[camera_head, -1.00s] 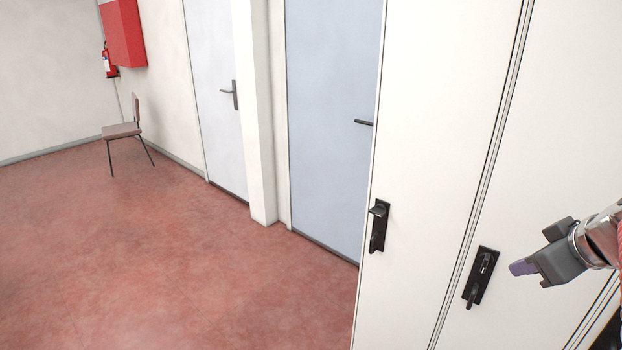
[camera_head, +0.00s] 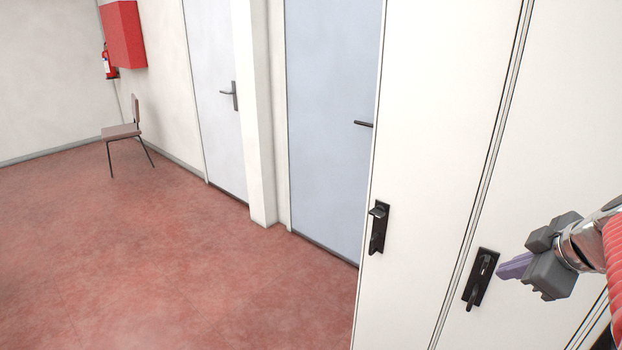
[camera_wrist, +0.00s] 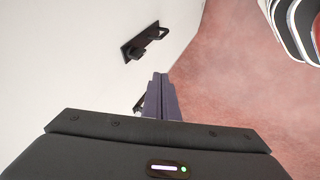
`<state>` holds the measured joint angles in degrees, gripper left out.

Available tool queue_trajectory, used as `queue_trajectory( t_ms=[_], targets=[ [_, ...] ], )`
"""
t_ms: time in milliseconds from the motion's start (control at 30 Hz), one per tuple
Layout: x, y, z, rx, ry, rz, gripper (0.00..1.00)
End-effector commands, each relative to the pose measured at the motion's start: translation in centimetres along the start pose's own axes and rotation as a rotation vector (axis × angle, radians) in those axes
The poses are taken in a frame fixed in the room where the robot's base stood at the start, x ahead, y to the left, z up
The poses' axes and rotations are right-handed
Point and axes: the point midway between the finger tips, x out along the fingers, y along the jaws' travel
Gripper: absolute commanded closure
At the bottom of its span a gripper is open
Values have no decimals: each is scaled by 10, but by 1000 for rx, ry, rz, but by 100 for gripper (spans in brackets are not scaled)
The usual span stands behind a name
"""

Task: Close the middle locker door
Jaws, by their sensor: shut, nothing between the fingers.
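The white locker door (camera_head: 560,150) in the middle has a black handle plate (camera_head: 481,279) and looks flush with the door to its left. I cannot tell whether it is fully latched. My gripper (camera_head: 508,267), with purple fingers, is shut and empty, just right of that handle plate in the head view. Contact with the door cannot be made out. In the wrist view my shut fingers (camera_wrist: 160,82) point along a white door face (camera_wrist: 70,60). A black handle (camera_wrist: 145,42) shows beyond them, and another dark handle is partly hidden behind the fingers.
The left locker door (camera_head: 430,130) is shut-looking, with its own black handle (camera_head: 379,227). A blue-grey room door (camera_head: 330,120), a chair (camera_head: 122,132) and a red wall box (camera_head: 124,35) stand farther off. The red floor (camera_head: 180,260) to the left is clear.

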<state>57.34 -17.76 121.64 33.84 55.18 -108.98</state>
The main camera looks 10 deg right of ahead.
Motion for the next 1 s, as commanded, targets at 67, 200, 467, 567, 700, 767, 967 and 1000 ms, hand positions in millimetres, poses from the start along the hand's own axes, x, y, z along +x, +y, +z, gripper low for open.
queue_trajectory(
  t_ms=[67,200,467,567,700,767,967,1000],
  targets=[
    [10,-1,0,-1,1,-4,100],
    [31,-1,0,0,1,-4,100],
    [71,-1,0,1,0,-3,100],
    [87,-1,0,2,0,-3,100],
    [94,13,1,2,-1,0,100],
    [97,19,1,3,-1,0,100],
    [103,32,1,3,-1,1,100],
    [104,34,1,3,-1,1,100]
  ],
)
